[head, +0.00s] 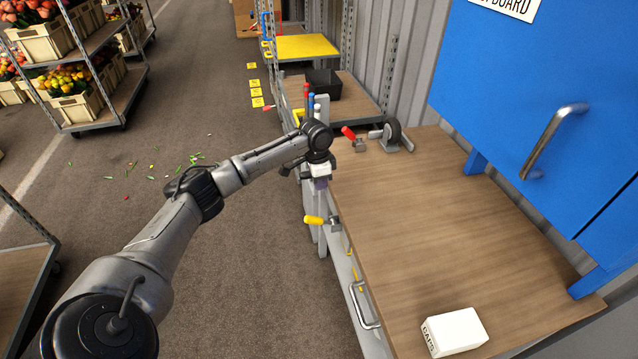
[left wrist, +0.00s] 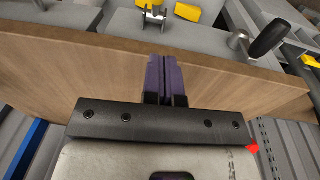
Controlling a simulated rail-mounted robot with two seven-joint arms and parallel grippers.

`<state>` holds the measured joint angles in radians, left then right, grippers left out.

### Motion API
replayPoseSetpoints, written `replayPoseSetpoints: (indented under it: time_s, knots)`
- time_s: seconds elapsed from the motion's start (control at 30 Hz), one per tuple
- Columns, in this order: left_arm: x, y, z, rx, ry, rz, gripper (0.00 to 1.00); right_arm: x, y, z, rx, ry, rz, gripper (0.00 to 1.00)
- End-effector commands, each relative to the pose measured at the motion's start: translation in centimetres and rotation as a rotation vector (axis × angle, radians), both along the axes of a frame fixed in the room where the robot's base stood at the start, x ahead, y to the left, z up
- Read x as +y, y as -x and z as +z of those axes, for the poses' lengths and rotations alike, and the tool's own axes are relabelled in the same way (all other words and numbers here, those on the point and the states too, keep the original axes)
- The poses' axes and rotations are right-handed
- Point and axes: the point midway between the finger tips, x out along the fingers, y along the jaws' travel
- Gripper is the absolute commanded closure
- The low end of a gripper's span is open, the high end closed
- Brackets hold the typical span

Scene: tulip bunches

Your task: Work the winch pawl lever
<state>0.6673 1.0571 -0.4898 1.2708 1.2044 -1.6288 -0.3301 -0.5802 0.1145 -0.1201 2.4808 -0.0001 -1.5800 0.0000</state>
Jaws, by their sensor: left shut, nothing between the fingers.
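A red-handled lever (head: 348,132) on a small grey bracket (head: 359,146) stands at the bench's far left corner, beside a grey mount with a dark wheel (head: 392,131). A yellow-handled lever (head: 314,220) sits on a grey bracket at the bench's left edge. Which one is the pawl lever I cannot tell. My left gripper (head: 320,184) is shut and empty over that left edge, between the two levers. Its purple fingers (left wrist: 165,78) are together in the left wrist view, apart from a black handle (left wrist: 268,40) and a metal bracket (left wrist: 153,16). My right gripper is out of view.
The wooden bench top (head: 430,220) is mostly clear. A white box (head: 454,332) lies at its near end. A blue cupboard (head: 540,90) with a metal handle overhangs the right side. A black bin (head: 324,84) and a yellow-topped shelf (head: 303,48) stand beyond.

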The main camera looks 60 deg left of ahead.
Motion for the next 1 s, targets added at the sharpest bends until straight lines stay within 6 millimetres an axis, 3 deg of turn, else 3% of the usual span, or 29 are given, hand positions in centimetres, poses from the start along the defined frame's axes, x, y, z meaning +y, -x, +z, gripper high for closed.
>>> replayPoseSetpoints:
  time_s: [0.1, 0.4, 0.7, 1.0]
  knots:
    - [-0.2, -0.1, -2.9, 0.002, 0.0, 0.001, 1.0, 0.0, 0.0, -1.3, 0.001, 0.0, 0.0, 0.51]
    - [-0.5, 0.3, -7.6, 0.002, -0.003, 0.001, 1.0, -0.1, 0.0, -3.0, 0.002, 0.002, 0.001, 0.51]
    - [-0.7, 1.7, -9.6, 0.0, -0.002, 0.0, 1.0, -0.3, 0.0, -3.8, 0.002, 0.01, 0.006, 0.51]
    - [-0.7, 1.9, -9.8, -0.001, -0.002, 0.001, 1.0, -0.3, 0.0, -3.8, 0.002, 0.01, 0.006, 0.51]
